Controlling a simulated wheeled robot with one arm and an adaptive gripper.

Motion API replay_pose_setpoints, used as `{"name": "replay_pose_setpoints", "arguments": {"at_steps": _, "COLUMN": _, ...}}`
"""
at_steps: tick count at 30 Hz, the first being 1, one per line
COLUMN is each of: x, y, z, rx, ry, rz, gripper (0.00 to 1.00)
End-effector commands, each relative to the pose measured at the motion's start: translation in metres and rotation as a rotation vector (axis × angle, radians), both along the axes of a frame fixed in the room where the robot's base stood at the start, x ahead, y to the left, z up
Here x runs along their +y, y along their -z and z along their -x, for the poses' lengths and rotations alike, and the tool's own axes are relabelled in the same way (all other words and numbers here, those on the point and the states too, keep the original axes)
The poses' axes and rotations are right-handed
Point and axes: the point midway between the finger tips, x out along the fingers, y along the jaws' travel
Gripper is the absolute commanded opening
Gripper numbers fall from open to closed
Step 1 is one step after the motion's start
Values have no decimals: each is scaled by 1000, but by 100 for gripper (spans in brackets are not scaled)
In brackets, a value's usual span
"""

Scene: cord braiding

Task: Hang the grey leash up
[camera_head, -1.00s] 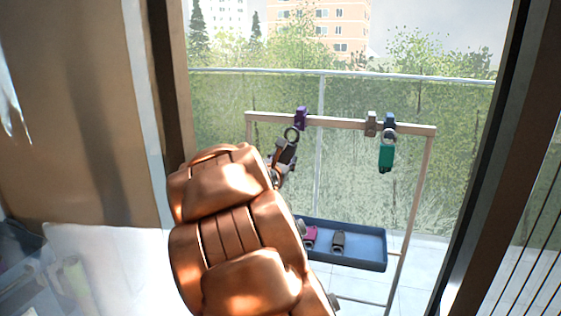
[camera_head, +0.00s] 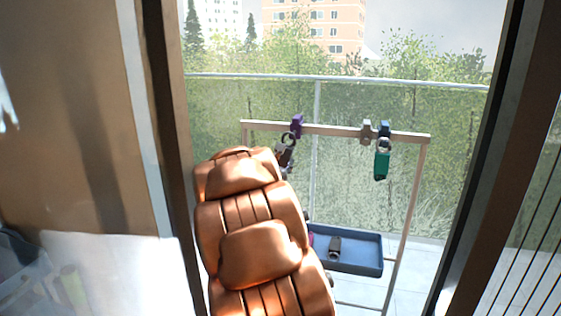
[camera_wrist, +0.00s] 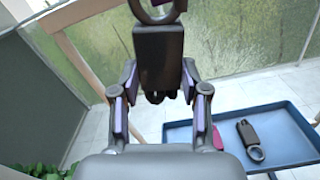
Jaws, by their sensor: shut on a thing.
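A dark grey leash (camera_wrist: 158,58) with a ring at its top is between the fingers of my gripper (camera_wrist: 157,95) in the wrist view; the gripper is shut on it. In the head view the leash's ring (camera_head: 288,138) is right at the purple hook (camera_head: 297,122) on the rack's bar (camera_head: 340,130). I cannot tell whether the ring is over the hook or only beside it. My arm hides most of the gripper there. A grey hook (camera_head: 367,131) is empty. A blue hook (camera_head: 384,128) holds a green leash (camera_head: 381,165).
A blue tray (camera_head: 361,266) sits low on the rack. It holds another dark leash (camera_wrist: 245,138) with a ring and a pink item (camera_wrist: 217,138). A dark door frame (camera_head: 483,170) stands at the right, a brown panel at the left. A railing runs behind the rack.

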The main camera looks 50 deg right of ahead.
Motion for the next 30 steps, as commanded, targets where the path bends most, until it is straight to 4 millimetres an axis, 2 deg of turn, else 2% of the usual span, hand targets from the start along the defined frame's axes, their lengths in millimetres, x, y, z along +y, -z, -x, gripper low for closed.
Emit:
{"name": "replay_pose_setpoints", "arguments": {"at_steps": 18, "x": -33, "y": 0, "z": -11, "rx": -3, "ry": 4, "rz": 1, "gripper": 6}}
{"name": "replay_pose_setpoints", "arguments": {"at_steps": 30, "x": -45, "y": 0, "z": -16, "rx": -1, "ry": 2, "rz": 0, "gripper": 6}}
